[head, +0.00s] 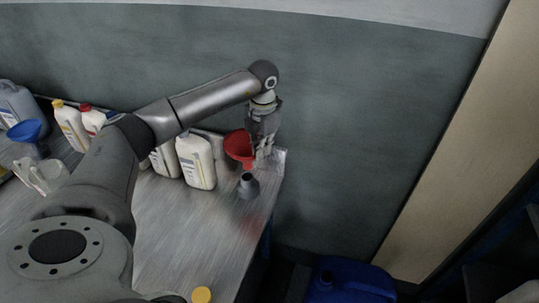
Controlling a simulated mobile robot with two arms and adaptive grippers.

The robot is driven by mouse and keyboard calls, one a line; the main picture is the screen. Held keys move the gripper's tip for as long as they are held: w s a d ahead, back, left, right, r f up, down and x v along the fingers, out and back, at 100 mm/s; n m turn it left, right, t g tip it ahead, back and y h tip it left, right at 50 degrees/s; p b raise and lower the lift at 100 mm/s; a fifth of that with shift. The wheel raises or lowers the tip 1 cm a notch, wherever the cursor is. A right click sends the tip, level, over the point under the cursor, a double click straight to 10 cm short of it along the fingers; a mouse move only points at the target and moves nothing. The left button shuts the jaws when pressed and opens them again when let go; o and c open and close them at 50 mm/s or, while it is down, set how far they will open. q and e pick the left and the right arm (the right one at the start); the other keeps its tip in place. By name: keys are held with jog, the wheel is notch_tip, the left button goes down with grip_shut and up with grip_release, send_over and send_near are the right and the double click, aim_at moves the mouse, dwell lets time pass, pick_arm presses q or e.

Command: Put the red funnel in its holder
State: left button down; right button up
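The fingers hide part of that edge. A dark grey holder (248,187) with a short upright neck and a wide base stands on the table just below the funnel in the picture. The funnel looks apart from the holder, with its lower end above and behind the neck. My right gripper is not in view.
A white bottle (197,162) stands just left of the funnel, with more bottles behind my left arm. A blue funnel (25,130) and a clear jug (42,175) are at far left.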

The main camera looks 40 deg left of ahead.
pick_arm(q)
jog(key=shift+w+a+n, duration=0.1)
jog(key=shift+a+n, duration=0.1)
jog(key=shift+n, duration=0.1)
jog(key=shift+f+b, duration=1.35)
jog(key=shift+f, duration=0.55)
jog(key=shift+f+b, duration=0.3)
jog(key=shift+f, duration=0.1)
jog(key=shift+f+b, duration=0.35)
jog(key=shift+f, duration=0.4)
